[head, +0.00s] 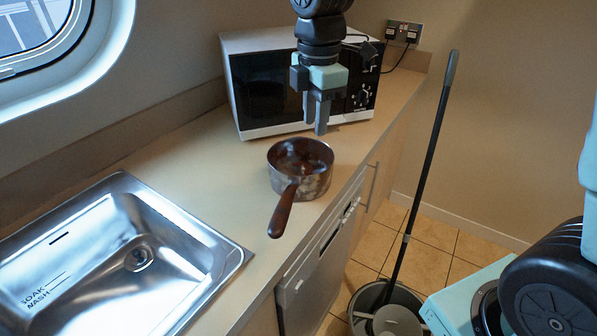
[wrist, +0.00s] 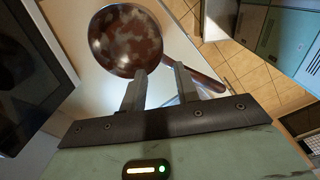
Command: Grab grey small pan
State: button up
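The small pan (head: 312,184) is a round grey pot with brown, rust-like patches and a brown handle (head: 282,212). It sits upright on the counter in front of the microwave, its handle pointing toward the near edge. In the wrist view the pan (wrist: 125,42) lies beyond the fingertips, with its handle (wrist: 207,82) running to the right, partly behind one finger. My gripper (head: 317,130) hangs fingers down above the pan's far side, apart from it. In the wrist view the gripper (wrist: 160,72) has its fingers apart with nothing held between them.
A white microwave (head: 262,88) stands behind the pan, close to my gripper. A steel sink (head: 120,262) is at the left. A mop (head: 425,160) stands in a bucket (head: 385,310) on the floor right of the counter. Bare counter surrounds the pan.

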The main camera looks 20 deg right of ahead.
jog(key=p, duration=0.1)
send_over(312, 198)
notch_tip(312, 198, down, 12)
jog(key=shift+w+r, duration=0.1)
jog(key=shift+r, duration=0.15)
jog(key=shift+f+p, duration=0.7)
jog(key=shift+f, duration=2.1)
grip_shut()
jog(key=shift+r, duration=0.1)
